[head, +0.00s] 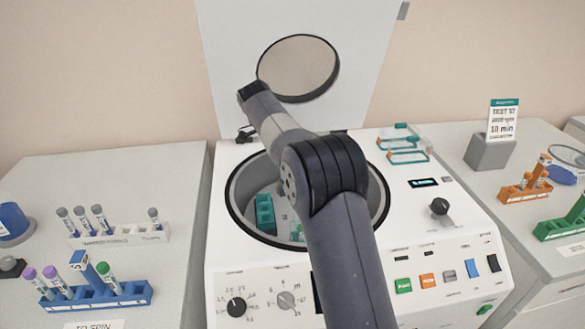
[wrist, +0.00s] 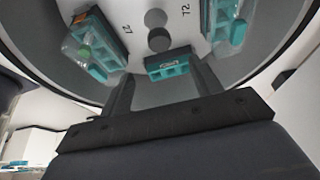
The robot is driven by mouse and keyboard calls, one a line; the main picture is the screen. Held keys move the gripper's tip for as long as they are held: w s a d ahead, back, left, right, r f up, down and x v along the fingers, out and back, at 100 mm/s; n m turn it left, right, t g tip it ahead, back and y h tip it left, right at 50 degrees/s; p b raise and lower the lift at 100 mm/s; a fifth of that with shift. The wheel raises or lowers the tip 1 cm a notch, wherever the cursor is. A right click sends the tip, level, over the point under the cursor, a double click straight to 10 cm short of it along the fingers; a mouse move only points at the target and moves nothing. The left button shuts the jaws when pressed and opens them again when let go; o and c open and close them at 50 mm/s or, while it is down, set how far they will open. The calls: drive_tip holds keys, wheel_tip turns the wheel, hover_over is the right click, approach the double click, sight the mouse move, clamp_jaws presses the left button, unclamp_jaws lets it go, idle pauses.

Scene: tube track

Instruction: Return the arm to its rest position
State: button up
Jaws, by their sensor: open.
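My arm (head: 345,240) reaches over the open centrifuge (head: 225,250), and its elbow and forearm cover part of the bowl. My gripper (wrist: 160,68) shows in the wrist view with its two dark fingers apart, over the rotor bowl. A teal bucket (wrist: 168,69) in the rotor appears between the fingertips; I cannot tell whether they touch it. Nothing is visibly gripped. In the head view I cannot make out the gripper. The raised lid (head: 220,60) with its round disc stands behind the arm.
A blue rack (head: 95,297) with capped tubes and a white rack (head: 120,236) with grey-capped tubes stand on the left bench. Orange (head: 522,190) and green (head: 560,226) racks are on the right bench. Teal frames (head: 405,150) lie on the centrifuge top.

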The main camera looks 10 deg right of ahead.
drive_tip(key=x, duration=1)
drive_tip(key=shift+d+f, duration=0.25)
drive_tip(key=shift+f, duration=0.1)
drive_tip(key=shift+s+f, duration=0.1)
drive_tip(key=shift+f, duration=0.1)
drive_tip(key=shift+r+n+t+b, duration=0.2)
drive_tip(key=shift+n+t+b, duration=0.25)
drive_tip(key=shift+n, duration=0.55)
drive_tip(key=n+t, duration=0.1)
drive_tip(key=n, duration=0.1)
drive_tip(key=shift+s+n, duration=0.1)
drive_tip(key=shift+n, duration=0.3)
drive_tip(key=n+t+y+p, duration=0.1)
drive_tip(key=n, duration=0.3)
drive_tip(key=shift+s+d+r, duration=0.1)
drive_tip(key=shift+r, duration=0.05)
drive_tip(key=n+t+y+p, duration=0.1)
drive_tip(key=n+p, duration=0.3)
drive_tip(key=shift+d, duration=0.1)
drive_tip(key=shift+d+n+t+y+p, duration=0.15)
drive_tip(key=shift+n+y+p, duration=0.45)
drive_tip(key=shift+n+p, duration=0.7)
drive_tip(key=shift+a+n+t+y+p, duration=0.1)
drive_tip(key=shift+n+y+p, duration=0.5)
drive_tip(key=shift+n+p, duration=0.65)
